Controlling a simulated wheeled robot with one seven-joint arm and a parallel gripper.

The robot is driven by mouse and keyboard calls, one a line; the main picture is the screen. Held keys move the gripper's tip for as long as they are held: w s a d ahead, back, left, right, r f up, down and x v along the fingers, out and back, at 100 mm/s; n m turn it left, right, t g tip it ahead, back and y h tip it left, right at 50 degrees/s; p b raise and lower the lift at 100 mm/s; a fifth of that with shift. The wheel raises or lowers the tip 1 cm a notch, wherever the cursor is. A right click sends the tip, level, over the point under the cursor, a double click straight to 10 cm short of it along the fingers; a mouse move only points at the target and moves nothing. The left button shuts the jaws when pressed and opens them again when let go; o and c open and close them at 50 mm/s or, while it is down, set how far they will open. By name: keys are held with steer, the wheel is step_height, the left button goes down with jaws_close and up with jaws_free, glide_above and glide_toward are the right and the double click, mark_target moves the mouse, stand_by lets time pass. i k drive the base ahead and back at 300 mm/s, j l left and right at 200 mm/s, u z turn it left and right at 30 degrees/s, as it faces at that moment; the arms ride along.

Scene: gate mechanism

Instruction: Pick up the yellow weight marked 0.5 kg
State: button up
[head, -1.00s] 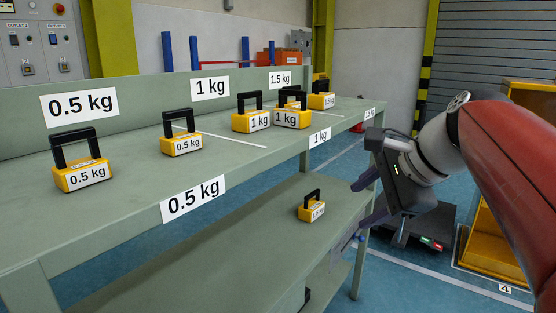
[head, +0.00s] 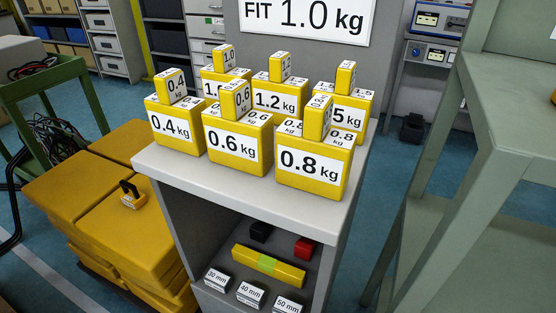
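No weight with a readable 0.5 kg mark shows in the head view now. A small yellow weight with a black handle (head: 132,196) stands on a stack of yellow blocks at the left; its white label is too small to read. My gripper is not in view, so its state does not show.
A grey cabinet (head: 345,207) bears yellow blocks, including a 0.4 kg block (head: 176,124), a 0.6 kg block (head: 237,142) and a 0.8 kg block (head: 313,165). Yellow stacks (head: 120,235) stand left, near a green cart (head: 45,92). A green bench (head: 510,100) stands right, with blue floor between.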

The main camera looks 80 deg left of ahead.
mark_target(131, 197)
steer(key=u, duration=3.7)
steer(key=i+j+z, duration=0.35)
steer(key=i+j, duration=0.2)
steer(key=i+j+z, duration=0.2)
steer(key=j, duration=0.3)
steer(key=i+j+z, duration=0.2)
steer(key=j, duration=0.2)
